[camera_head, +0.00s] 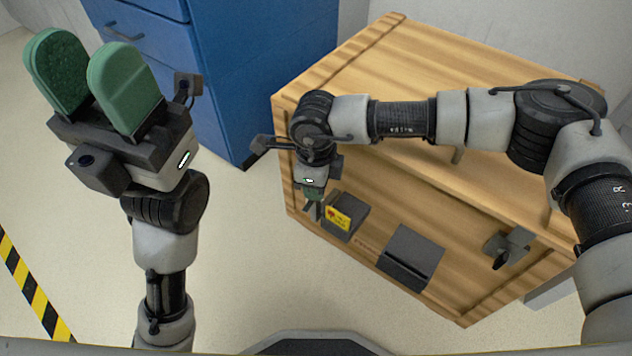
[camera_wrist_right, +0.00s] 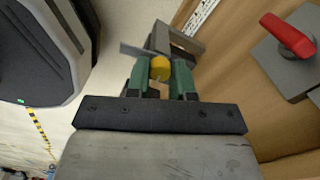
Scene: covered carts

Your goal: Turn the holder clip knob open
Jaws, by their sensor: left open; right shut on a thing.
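My right gripper (camera_head: 314,205) points down at the left end of the wooden cart's front panel (camera_head: 455,290). In the right wrist view its green fingers (camera_wrist_right: 160,82) are shut on a round yellow knob (camera_wrist_right: 160,67). A dark grey bracket (camera_wrist_right: 186,44) of the holder clip is just behind the knob. In the head view the knob is hidden by the gripper. My left gripper (camera_head: 98,75) is open and empty, its two green fingers raised at the upper left, away from the cart.
A dark bracket (camera_head: 510,246) is at the panel's right. A red handle (camera_wrist_right: 288,36) shows in the wrist view. A blue cabinet (camera_head: 235,70) stands behind.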

